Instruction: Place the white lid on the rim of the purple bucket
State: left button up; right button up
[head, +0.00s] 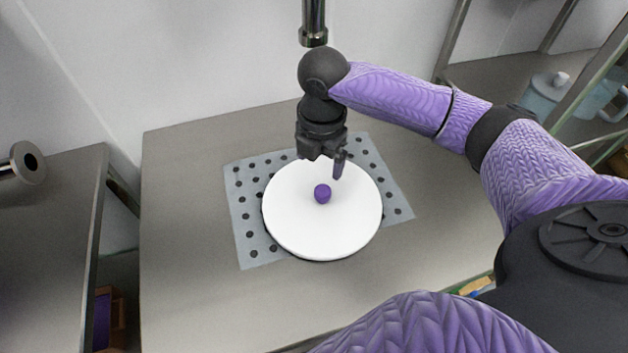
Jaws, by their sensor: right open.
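The white lid (290,223) is a round disc with a small purple knob (322,194) at its centre. It appears level over a grey mat with black dots (245,213). The purple bucket is not visible; whether it is under the lid is hidden from this view. My right gripper (326,164) is open and empty, pointing down just above the far part of the lid, behind the knob in the picture. It appears apart from the knob. My left gripper is not in view.
The mat lies on a steel table (190,290) with bare room left and in front. A metal spout (313,22) hangs above the back edge. Another steel counter (45,230) stands at left across a gap. A shelf with a light blue lidded pitcher (545,92) is at right.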

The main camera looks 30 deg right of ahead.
aim_at(323, 190)
jog(key=f+b, duration=0.1)
jog(key=f, duration=0.2)
jog(key=f+b, duration=0.1)
jog(key=f, duration=0.2)
jog(key=f+b, duration=0.2)
jog(key=f, duration=0.2)
jog(key=shift+s+d, duration=0.25)
jog(key=shift+d, duration=0.1)
jog(key=shift+r, duration=0.1)
grip_shut()
